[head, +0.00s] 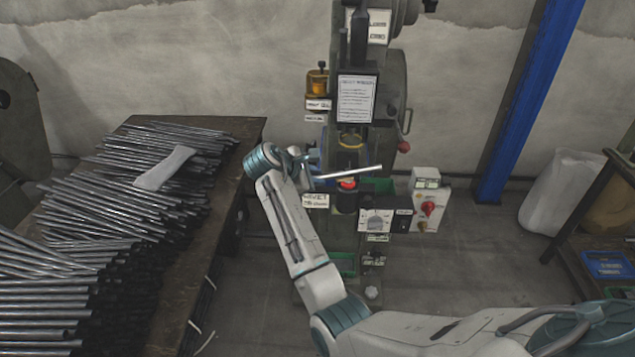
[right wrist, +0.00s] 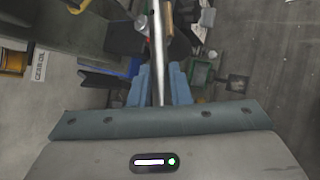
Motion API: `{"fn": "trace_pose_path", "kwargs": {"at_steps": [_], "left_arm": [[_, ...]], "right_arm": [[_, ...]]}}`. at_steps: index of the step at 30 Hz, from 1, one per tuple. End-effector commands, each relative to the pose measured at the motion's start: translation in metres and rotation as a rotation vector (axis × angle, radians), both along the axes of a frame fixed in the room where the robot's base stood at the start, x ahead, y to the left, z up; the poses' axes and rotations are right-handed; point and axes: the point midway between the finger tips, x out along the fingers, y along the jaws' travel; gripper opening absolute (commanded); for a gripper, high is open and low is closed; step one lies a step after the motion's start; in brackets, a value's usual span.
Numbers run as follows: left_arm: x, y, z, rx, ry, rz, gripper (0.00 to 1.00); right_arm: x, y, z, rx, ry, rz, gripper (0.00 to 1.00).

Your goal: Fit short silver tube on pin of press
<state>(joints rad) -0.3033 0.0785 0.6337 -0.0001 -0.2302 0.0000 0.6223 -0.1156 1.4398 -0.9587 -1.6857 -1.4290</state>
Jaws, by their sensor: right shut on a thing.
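The short silver tube (head: 350,172) is held nearly level in front of the press (head: 392,95), with its free end pointing right. My right gripper (head: 309,174) is shut on the tube near its left end. In the right wrist view, the blue fingers (right wrist: 161,88) close around the tube (right wrist: 158,45), which points away from me. The tube passes just above a red-topped part (head: 347,184) at the press's lower tooling; I cannot tell if they touch. The pin cannot be made out. My left gripper is not in view.
A wooden table (head: 215,185) on the left carries a big pile of long silver tubes (head: 125,205) with a pale grey piece (head: 166,168) on top. A control box (head: 428,203) with red knobs stands right of the press. A blue post (head: 527,100) rises further right.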

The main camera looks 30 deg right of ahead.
Motion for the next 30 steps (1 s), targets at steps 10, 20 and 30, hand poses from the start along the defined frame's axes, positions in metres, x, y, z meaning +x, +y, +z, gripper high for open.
{"fn": "trace_pose_path", "kwargs": {"at_steps": [10,20,30], "left_arm": [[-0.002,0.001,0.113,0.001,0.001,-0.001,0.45],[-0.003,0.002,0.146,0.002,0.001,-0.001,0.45],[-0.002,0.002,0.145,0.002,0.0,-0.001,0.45]], "right_arm": [[-0.068,0.035,0.034,0.0,0.011,-0.249,0.0],[-0.102,0.051,0.039,-0.023,0.0,-0.368,0.0],[-0.103,0.052,0.037,-0.025,-0.002,-0.374,0.0]]}}
